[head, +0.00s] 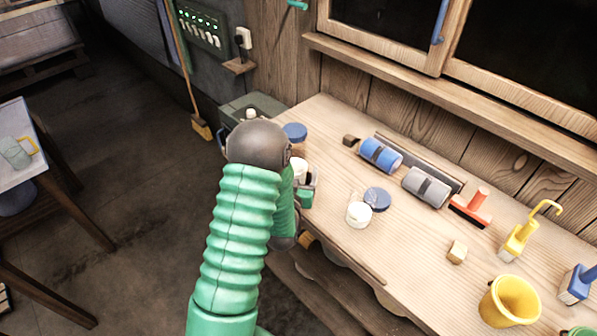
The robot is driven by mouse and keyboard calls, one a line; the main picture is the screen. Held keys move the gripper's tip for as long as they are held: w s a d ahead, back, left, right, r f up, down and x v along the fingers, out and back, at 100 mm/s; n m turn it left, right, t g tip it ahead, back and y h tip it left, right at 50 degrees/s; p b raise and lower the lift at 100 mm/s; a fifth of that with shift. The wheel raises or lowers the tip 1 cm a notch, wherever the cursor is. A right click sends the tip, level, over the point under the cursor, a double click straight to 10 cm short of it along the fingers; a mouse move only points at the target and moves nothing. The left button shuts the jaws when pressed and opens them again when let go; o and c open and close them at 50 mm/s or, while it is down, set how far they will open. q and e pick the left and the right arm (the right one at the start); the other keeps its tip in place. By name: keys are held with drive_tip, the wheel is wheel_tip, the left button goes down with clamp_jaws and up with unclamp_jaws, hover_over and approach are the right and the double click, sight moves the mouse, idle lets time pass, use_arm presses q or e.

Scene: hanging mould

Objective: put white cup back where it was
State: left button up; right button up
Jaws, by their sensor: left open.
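My left gripper (305,188) is at the workbench's left end, mostly hidden behind my green arm. It is open. A white cup-like container (299,168) stands just beyond the fingers, partly covered by my arm; I cannot tell whether they touch. A second small white pot (358,214) stands upright on the bench to the right of the gripper, with a round blue lid (377,199) beside it. A pale mug with a yellow handle (16,153) is on a side table at far left. My right gripper is not in view.
A blue-lidded jar (295,133) stands behind my arm. The bench's front middle is clear.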

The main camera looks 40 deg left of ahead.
use_arm(q)
drive_tip(key=shift+s+d, duration=0.2)
drive_tip(key=shift+s, duration=0.1)
drive_tip(key=v, duration=0.5)
drive_tip(key=shift+s+r, duration=0.1)
drive_tip(key=shift+s, duration=0.25)
drive_tip(key=s+r+p, duration=0.1)
drive_tip(key=p, duration=0.2)
drive_tip(key=shift+d+p, duration=0.3)
drive_tip(key=shift+p, duration=0.1)
drive_tip(key=p+v, duration=0.3)
drive_tip(key=p, duration=0.1)
drive_tip(key=shift+d+f, duration=0.2)
drive_tip(key=shift+d, duration=0.05)
drive_tip(key=shift+s+d+f, duration=0.2)
drive_tip(key=shift+s+d, duration=0.05)
drive_tip(key=shift+s, duration=0.25)
